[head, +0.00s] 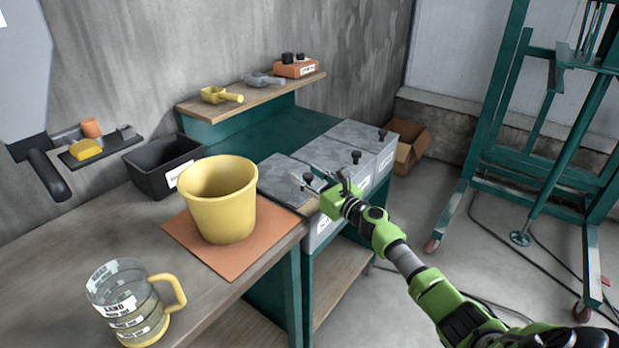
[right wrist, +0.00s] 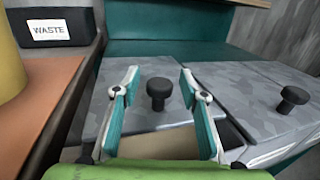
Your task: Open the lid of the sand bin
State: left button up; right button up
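Three grey camouflage-patterned bins with black-knobbed lids stand in a row in the head view. The nearest lid (head: 284,174) has its knob (head: 308,179) close to my right gripper (head: 326,180). In the right wrist view that lid (right wrist: 120,100) and knob (right wrist: 158,92) show between the two teal fingers of my right gripper (right wrist: 158,84). The fingers are spread, with a gap on each side of the knob. A beige strip (right wrist: 172,146) shows beyond the lid's near edge, so the lid seems shifted off the front of its bin. The nearest bin's label is mostly hidden. My left gripper is out of view.
A yellow bucket (head: 218,200) on an orange mat (head: 187,233) and a clear jug (head: 130,300) stand on the left bench. A black waste box (head: 160,165) is behind. A shelf (head: 255,98) with scoops runs above the bins. A green frame (head: 480,140) stands right.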

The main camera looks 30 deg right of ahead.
jog(key=shift+s, duration=0.1)
jog(key=s+d, duration=0.1)
jog(key=s, duration=1)
jog(key=shift+s+d, duration=0.25)
jog(key=shift+s, duration=0.1)
jog(key=shift+f, duration=0.1)
